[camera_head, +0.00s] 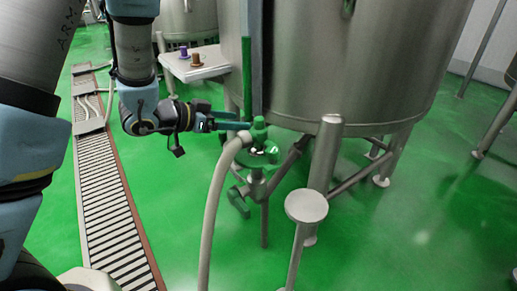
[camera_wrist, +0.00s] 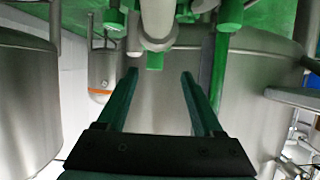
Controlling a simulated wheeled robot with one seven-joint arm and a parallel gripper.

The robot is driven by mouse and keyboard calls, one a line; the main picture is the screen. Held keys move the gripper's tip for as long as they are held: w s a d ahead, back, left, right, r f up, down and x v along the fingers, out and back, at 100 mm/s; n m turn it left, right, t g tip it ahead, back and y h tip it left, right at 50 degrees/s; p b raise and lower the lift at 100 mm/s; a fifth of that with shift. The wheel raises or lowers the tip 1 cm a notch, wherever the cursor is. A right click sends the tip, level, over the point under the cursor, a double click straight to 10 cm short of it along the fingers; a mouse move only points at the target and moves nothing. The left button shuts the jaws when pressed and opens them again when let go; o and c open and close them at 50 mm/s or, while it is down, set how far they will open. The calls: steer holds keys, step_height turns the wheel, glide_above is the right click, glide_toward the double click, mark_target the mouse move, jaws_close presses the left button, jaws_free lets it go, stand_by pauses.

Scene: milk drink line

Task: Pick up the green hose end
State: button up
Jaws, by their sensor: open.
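The green hose end (camera_head: 259,127) sits at the top of a green fitting (camera_head: 262,155) beside the big steel tank. A pale grey hose (camera_head: 212,205) curves from it down to the floor. My gripper (camera_head: 245,124) is at the left of the hose end, level with its upper part, fingers open. In the wrist view, the two green fingers (camera_wrist: 160,73) stand apart with nothing between them. The pale hose (camera_wrist: 157,25) and a short green piece (camera_wrist: 154,61) show just beyond the fingertips. I cannot tell whether a finger touches the hose end.
The steel tank (camera_head: 360,60) stands close behind the fitting, with legs and braces below. A steel post with a round plate (camera_head: 306,206) stands at the right. A small table (camera_head: 205,68) with purple and brown items is behind my gripper. Green floor is open at right.

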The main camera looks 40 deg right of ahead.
glide_above(266, 146)
steer(key=f, duration=0.3)
steer(key=shift+w+a+f+g, duration=0.2)
steer(key=shift+a+f+g, duration=0.1)
steer(key=shift+a, duration=0.05)
steer(key=shift+d+f, duration=0.2)
steer(key=shift+d, duration=0.35)
steer(key=shift+c, duration=0.2)
jaws_close()
